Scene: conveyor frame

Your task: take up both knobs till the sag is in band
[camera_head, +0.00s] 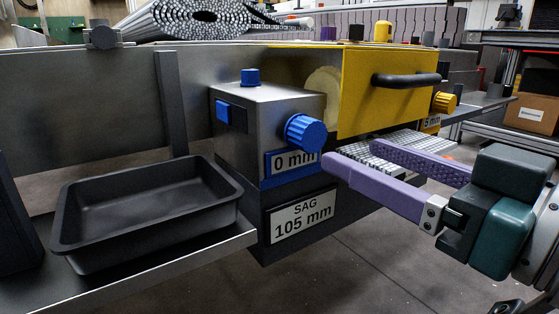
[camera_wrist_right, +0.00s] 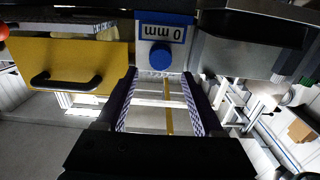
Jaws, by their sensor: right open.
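The blue ribbed knob (camera_head: 306,132) sits on the front of a grey box, above a label reading 0 mm (camera_head: 295,160). A sign below reads SAG 105 mm (camera_head: 302,218). The yellow knob (camera_head: 444,102) is farther back on the right; its label (camera_head: 432,122) is partly hidden and only "5 mm" shows. My right gripper (camera_head: 351,153) is open and empty, its purple fingers pointing at the blue knob, tips just short of it. In the right wrist view the blue knob (camera_wrist_right: 160,57) lies just beyond and between the fingertips (camera_wrist_right: 160,74). My left gripper is out of view.
A yellow guard (camera_head: 360,95) with a black handle (camera_head: 406,79) stands between the knobs. A black empty tray (camera_head: 150,208) rests on a metal shelf at left. A smaller blue knob (camera_head: 250,77) tops the grey box. A carton (camera_head: 537,112) stands at far right.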

